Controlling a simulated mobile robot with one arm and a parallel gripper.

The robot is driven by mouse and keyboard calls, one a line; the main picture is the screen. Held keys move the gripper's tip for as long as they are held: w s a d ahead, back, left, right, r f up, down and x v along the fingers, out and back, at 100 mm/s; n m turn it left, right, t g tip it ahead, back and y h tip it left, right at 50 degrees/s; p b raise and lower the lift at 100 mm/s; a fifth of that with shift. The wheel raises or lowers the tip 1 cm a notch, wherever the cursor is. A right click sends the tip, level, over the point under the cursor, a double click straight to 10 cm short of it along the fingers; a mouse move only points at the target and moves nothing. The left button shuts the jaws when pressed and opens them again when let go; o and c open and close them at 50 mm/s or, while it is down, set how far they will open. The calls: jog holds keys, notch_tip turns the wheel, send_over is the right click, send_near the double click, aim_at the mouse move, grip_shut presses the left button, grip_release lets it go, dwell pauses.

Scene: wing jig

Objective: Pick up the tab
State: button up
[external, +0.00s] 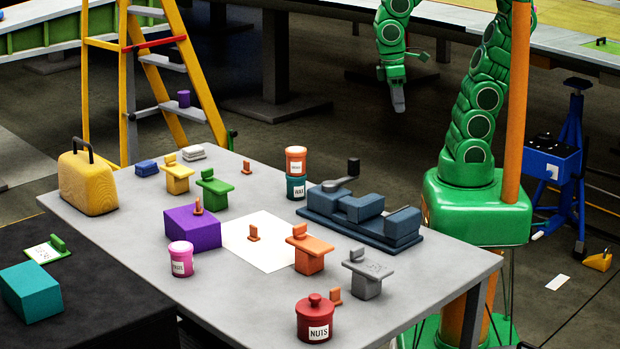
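Several small orange upright pieces look like tabs, and I cannot tell which one is meant. One tab (253,233) stands on a white sheet (262,256) on the grey table. A second orange tab (335,297) stands beside the red NUTS jar (314,322) near the front edge. A third orange piece (198,206) stands on the purple block (194,229). My gripper (398,98) hangs pointing down at the upper right, well apart from all of them. Its grey fingers are too small to tell open from shut, and I see nothing held.
The grey table (225,300) also bears a blue vise (360,215), orange and grey stepped blocks, a pink jar (180,259), stacked cans (296,172) and a yellow case (88,182). A yellow ladder (198,80) stands behind. Free tabletop lies at the front left.

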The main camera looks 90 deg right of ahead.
jog(key=w+a+f+n+t, duration=0.1)
jog(key=w+a+f+n, duration=0.25)
jog(key=w+a, duration=1.6)
jog(key=n, duration=0.4)
send_over(335, 288)
jog(key=shift+m+t, duration=0.25)
jog(key=shift+t, duration=0.05)
notch_tip(335, 288, down, 15)
jog(key=shift+d+f, duration=0.1)
jog(key=shift+f, duration=3.8)
grip_shut()
